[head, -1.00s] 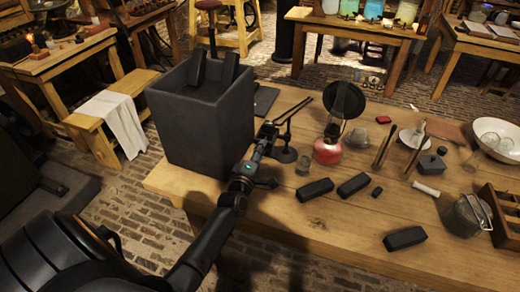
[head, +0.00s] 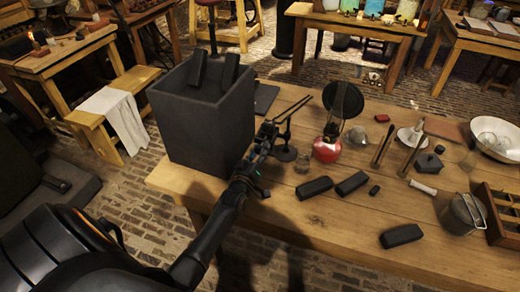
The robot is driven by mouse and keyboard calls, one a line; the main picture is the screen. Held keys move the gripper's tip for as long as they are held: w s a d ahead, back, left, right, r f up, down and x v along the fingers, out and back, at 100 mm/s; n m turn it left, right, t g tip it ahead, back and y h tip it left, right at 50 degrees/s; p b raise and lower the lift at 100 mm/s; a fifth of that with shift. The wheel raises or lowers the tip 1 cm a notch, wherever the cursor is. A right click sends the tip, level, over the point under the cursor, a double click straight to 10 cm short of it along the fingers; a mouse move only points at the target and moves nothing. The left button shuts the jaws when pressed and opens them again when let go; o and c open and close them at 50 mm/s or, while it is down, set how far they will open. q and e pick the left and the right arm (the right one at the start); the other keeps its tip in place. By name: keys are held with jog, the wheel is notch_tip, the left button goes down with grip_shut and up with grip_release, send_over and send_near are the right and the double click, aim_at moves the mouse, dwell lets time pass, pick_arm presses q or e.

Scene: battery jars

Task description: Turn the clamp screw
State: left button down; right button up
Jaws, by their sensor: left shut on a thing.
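A small dark stand (head: 285,153) is on the wooden table, just right of the big dark jar. Its clamp's thin arms (head: 296,107) reach up and to the right. My left gripper (head: 269,131) is at the near left end of these arms, shut on the clamp screw. The screw itself is hidden by the fingers and too small to make out. My right gripper is out of view.
The tall square dark jar (head: 197,125) stands close to the left of my gripper. A small glass (head: 302,164), a red-based lamp (head: 327,150) and dark blocks (head: 315,187) are to the right. The table's front edge is bare.

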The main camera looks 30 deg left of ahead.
pick_arm(q)
jog(key=shift+m, duration=0.6)
jog(key=c, duration=1)
grip_release()
jog(key=shift+o, duration=0.2)
jog(key=v, duration=1.2)
jog(key=shift+f, duration=0.1)
